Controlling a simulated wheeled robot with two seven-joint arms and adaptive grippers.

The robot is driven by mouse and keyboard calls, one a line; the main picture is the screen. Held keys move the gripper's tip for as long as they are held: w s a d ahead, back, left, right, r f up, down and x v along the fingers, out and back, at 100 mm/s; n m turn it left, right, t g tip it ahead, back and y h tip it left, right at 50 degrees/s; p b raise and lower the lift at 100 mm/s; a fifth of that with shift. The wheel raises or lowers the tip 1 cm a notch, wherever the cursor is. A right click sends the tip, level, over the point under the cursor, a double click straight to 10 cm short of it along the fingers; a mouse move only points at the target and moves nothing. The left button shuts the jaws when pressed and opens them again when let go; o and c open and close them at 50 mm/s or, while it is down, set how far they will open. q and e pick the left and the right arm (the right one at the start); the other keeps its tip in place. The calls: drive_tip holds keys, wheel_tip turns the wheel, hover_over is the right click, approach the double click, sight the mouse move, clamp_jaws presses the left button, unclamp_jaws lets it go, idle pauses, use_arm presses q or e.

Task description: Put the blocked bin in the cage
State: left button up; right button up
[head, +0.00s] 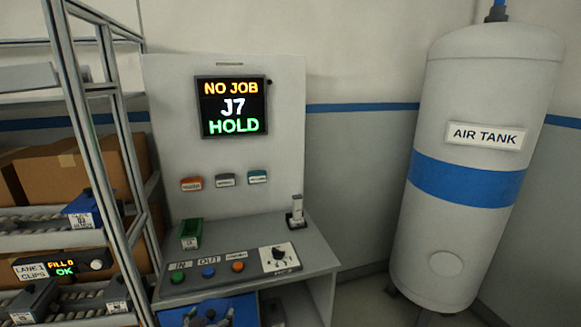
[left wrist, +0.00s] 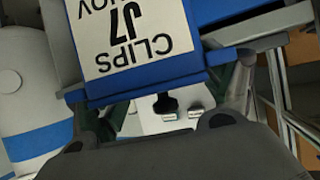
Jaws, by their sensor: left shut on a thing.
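A blue bin (left wrist: 150,70) fills the upper middle of the left wrist view. Its white label (left wrist: 130,35) appears upside down and reads CLIPS and J7, with a lower line cut off. My left gripper (head: 208,319) is at the bottom edge of the head view, in front of the console, shut on this blue bin, whose blue edge (head: 243,310) shows there. The bin's contents are hidden. My right gripper is not in view. I cannot make out a cage in either view.
A grey console (head: 320,258) has several buttons, a green bin (head: 191,233) and a screen (head: 233,106) reading NO JOB, J7, HOLD. A roller rack at left holds a blue bin (head: 82,210) and grey bins (head: 35,300). An air tank (head: 470,240) stands right.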

use_arm(q)
drive_tip(key=s+f, duration=0.2)
drive_tip(key=shift+f, duration=0.3)
drive_tip(key=shift+s+f, duration=0.3)
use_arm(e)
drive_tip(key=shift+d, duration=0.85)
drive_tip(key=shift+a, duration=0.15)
